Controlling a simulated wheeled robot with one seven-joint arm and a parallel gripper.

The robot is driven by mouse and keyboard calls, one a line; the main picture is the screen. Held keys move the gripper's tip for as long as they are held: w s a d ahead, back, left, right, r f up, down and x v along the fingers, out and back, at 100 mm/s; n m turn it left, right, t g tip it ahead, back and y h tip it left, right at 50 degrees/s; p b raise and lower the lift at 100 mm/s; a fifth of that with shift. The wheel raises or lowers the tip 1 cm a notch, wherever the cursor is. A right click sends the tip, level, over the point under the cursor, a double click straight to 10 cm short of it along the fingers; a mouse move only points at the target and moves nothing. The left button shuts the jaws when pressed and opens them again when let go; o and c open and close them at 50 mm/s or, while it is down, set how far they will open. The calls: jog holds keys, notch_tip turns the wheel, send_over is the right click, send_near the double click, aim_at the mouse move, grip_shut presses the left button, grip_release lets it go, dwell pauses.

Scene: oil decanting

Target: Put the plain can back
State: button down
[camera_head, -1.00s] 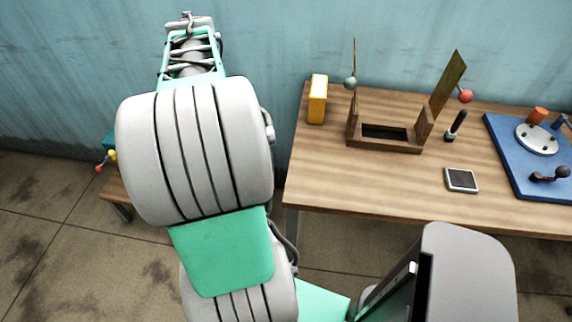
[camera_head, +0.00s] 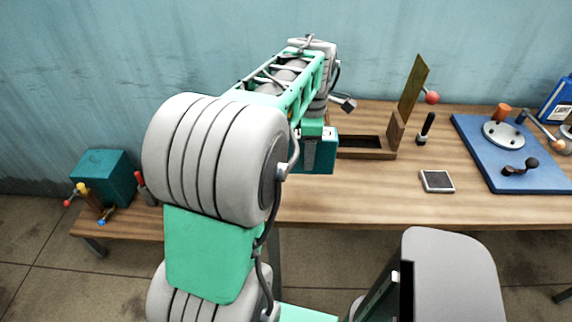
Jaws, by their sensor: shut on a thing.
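My gripper (camera_head: 312,150) hangs at the end of my arm, over the left part of the wooden table. It is shut on a teal, box-shaped can with no label in sight (camera_head: 325,158), which I take to be the plain can. My wrist and the gripper hide part of it, and the fingers are hard to make out. The can is in front of the wooden holder's (camera_head: 367,153) left end. I cannot tell its height above the table (camera_head: 350,205).
A slanted board (camera_head: 412,88) and red ball (camera_head: 432,97) rise by the holder. A black-handled tool (camera_head: 426,127), a small dark pad (camera_head: 437,181), a blue board with fittings (camera_head: 490,165) and a labelled blue can (camera_head: 558,100) are rightward. A low bench (camera_head: 125,222) bears a teal box (camera_head: 105,175).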

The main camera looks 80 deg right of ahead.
jog(key=w+d+f, duration=0.1)
jog(key=w+f, duration=0.1)
jog(key=f, duration=0.1)
jog(key=w+d+f+p, duration=0.1)
jog(key=w+f, duration=0.1)
jog(key=f, duration=0.1)
jog(key=w+d+f+p, duration=0.1)
jog(key=w+d+f, duration=0.1)
jog(key=w+f, duration=0.1)
jog(key=shift+f, duration=0.6)
jog(key=shift+d, duration=0.1)
jog(key=shift+f, duration=0.2)
jog(key=c, duration=0.6)
grip_release()
